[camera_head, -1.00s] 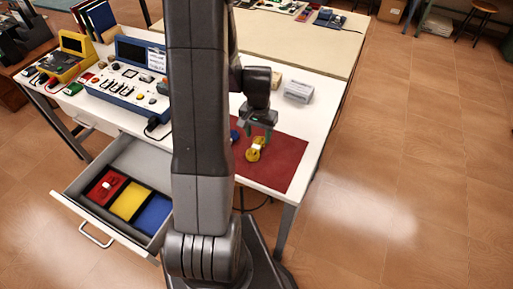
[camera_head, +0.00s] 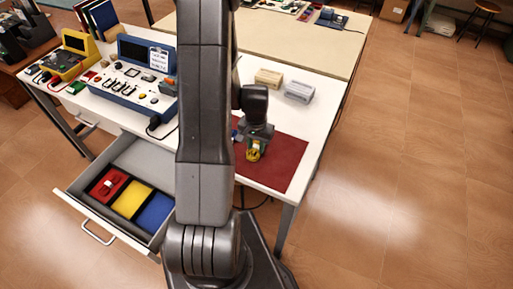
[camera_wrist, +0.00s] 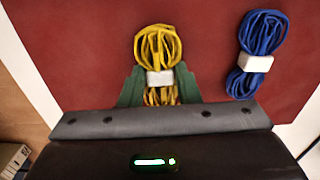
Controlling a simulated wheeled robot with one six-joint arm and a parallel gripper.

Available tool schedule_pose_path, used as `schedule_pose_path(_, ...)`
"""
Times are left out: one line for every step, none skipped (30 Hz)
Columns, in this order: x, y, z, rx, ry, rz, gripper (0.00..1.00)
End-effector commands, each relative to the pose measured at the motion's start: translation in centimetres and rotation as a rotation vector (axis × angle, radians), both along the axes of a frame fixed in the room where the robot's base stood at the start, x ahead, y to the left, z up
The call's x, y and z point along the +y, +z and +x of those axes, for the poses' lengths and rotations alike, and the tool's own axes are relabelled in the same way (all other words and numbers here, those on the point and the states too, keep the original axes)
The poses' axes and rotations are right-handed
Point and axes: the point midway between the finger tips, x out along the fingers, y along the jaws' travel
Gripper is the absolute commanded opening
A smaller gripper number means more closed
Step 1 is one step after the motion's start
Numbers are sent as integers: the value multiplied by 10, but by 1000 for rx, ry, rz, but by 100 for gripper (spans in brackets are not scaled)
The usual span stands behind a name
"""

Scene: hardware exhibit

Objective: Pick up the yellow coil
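The yellow coil (camera_wrist: 158,45), a bundled cable with a white band, lies on the red mat (camera_wrist: 90,40). In the head view the yellow coil (camera_head: 253,154) shows just below my gripper (camera_head: 255,145). In the wrist view the green fingers of my gripper (camera_wrist: 160,80) stand open on either side of the coil, near its white band. Narrow gaps seem to show between fingers and band. The coil's near end is partly hidden by the gripper body. A blue coil (camera_wrist: 262,45) with a white band lies to the right in the wrist view.
An open drawer (camera_head: 99,205) at the left has red, yellow and blue compartments; a red coil (camera_head: 109,184) sits in the red one. A blue instrument panel (camera_head: 135,85) and two small boxes (camera_head: 298,91) (camera_head: 268,78) stand on the white table.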

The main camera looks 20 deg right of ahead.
Motion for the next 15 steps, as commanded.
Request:
schedule_pose_path(0,0,0,0,0,0,20)
schedule_pose_path(0,0,0,0,0,0,14)
schedule_pose_path(0,0,0,0,0,0,6)
schedule_pose_path(0,0,0,0,0,0,3)
schedule_pose_path(0,0,0,0,0,0,2)
schedule_pose_path(0,0,0,0,0,0,2)
schedule_pose_path(0,0,0,0,0,0,2)
schedule_pose_path(0,0,0,0,0,0,2)
schedule_pose_path(0,0,0,0,0,0,2)
schedule_pose_path(0,0,0,0,0,0,2)
schedule_pose_path(0,0,0,0,0,0,2)
schedule_pose_path(0,1,0,0,0,0,2)
schedule_pose_path(0,1,0,-1,0,-1,2)
schedule_pose_path(0,2,0,-1,0,-1,2)
schedule_pose_path(0,4,0,-1,0,-1,2)
